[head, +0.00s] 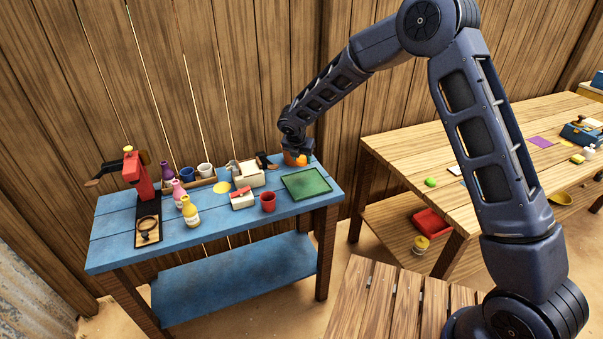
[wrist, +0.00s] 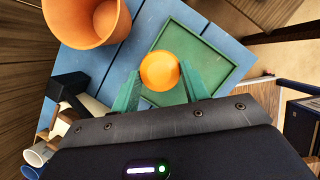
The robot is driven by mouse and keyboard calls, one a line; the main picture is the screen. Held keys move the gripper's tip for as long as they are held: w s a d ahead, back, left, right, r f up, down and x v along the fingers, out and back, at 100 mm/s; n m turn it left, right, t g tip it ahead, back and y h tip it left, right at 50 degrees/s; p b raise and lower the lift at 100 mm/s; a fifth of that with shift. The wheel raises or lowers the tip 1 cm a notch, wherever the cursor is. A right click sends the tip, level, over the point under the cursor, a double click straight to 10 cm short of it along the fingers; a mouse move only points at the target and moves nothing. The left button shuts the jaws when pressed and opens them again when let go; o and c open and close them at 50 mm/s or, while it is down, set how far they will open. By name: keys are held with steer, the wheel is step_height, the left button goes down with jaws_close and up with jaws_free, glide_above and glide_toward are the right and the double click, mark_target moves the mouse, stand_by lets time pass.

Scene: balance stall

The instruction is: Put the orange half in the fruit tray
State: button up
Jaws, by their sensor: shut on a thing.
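My gripper (wrist: 160,85) is shut on the orange half (wrist: 160,71), a bright orange round piece between the green fingertips in the wrist view. In the head view my gripper (head: 298,150) is over the back right part of the blue table, with the orange half (head: 301,159) just below it. A flat green tray with a raised rim (head: 307,183) lies at the table's right end, in front of my gripper. In the wrist view the green tray (wrist: 222,47) shows behind the orange half, and its inside looks empty. The gap between orange half and table is unclear.
A terracotta pot (wrist: 86,18) stands close beside my gripper. A wooden plank wall rises behind. A second table (head: 480,135) is at right.

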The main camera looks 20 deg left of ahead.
mark_target(303, 177)
steer(key=shift+f, duration=3.55)
steer(key=o, duration=1)
steer(key=shift+f, duration=0.1)
steer(key=v, duration=1.2)
